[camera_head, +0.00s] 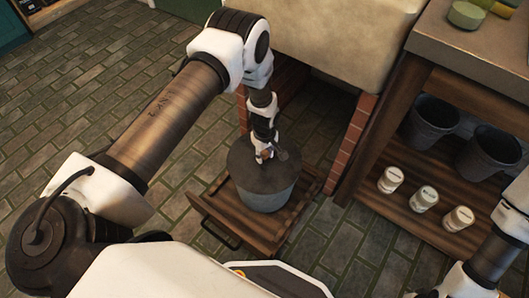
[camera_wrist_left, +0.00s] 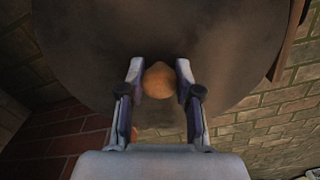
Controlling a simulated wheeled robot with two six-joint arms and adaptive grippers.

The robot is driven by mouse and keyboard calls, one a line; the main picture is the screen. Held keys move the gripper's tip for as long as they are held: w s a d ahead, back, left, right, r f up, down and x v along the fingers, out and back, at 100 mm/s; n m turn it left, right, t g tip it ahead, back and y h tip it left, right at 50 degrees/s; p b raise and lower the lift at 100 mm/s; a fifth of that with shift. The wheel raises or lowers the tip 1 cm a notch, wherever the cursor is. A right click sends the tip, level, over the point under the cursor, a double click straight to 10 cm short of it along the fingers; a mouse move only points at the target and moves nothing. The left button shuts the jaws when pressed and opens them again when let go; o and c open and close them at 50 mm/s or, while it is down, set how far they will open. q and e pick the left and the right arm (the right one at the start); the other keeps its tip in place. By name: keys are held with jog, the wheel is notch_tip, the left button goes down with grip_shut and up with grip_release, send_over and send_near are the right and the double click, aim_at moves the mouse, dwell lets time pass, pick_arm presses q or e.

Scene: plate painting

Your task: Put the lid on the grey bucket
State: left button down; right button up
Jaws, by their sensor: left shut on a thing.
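The grey bucket (camera_head: 268,196) stands in a wooden drawer-like tray on the floor. The round dark lid (camera_head: 240,163) is over the bucket's top and hides its opening; I cannot tell whether it rests fully on the rim. My left gripper (camera_head: 267,152) reaches down onto the lid from above. In the left wrist view the left gripper (camera_wrist_left: 159,72) is shut on the lid's round orange-brown knob (camera_wrist_left: 158,82), with the dark lid (camera_wrist_left: 215,45) filling the upper part. My right arm shows at the lower right, but its gripper is out of view.
The wooden tray (camera_head: 228,218) has a dark handle at its front. A brick pillar (camera_head: 351,143) and a pale basin (camera_head: 330,35) stand close behind and to the right. A wooden shelf on the right holds dark pots (camera_head: 431,118) and white jars (camera_head: 424,199). Tiled floor is clear at left.

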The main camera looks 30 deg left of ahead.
pick_arm(q)
jog(key=shift+f, duration=0.3)
dwell(0.4)
jog(key=shift+c, duration=0.8)
grip_release()
jog(key=shift+r, duration=0.1)
jog(key=shift+r+p, duration=3)
jog(key=shift+r, duration=0.5)
jog(key=shift+f, duration=0.1)
